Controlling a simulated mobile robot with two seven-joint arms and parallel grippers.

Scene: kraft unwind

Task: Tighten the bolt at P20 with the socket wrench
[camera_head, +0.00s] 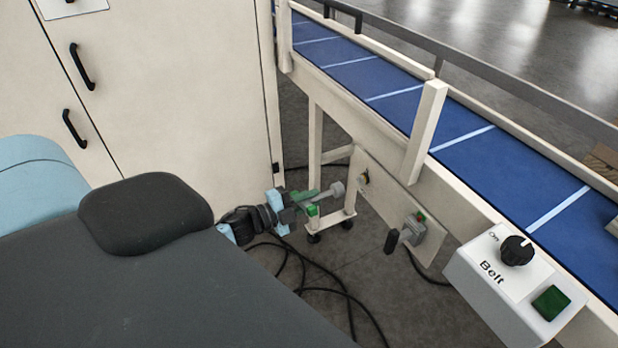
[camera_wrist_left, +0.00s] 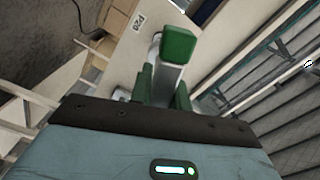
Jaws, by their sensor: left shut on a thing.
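My left gripper (camera_head: 308,203) is shut on the socket wrench (camera_head: 337,188), a grey tool whose round end points right, toward the pale panel (camera_head: 388,205) under the conveyor. In the left wrist view the wrench (camera_wrist_left: 164,80) shows as a grey shaft between green parts, in front of a pale surface. The P20 label (camera_wrist_left: 139,22) shows on that surface, left of the wrench. A small dark, round fitting (camera_head: 364,178) sits on the panel's upper left; I cannot tell whether it is the bolt. In the head view, the wrench end appears apart from it. My right gripper is not in view.
A grey switch box (camera_head: 413,229) with a dark lever projects from the panel. The blue belt conveyor (camera_head: 400,95) runs above, with a white Belt control box (camera_head: 515,285) at right. A cream cabinet (camera_head: 170,95) stands at left. Black cables (camera_head: 340,290) lie on the floor.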

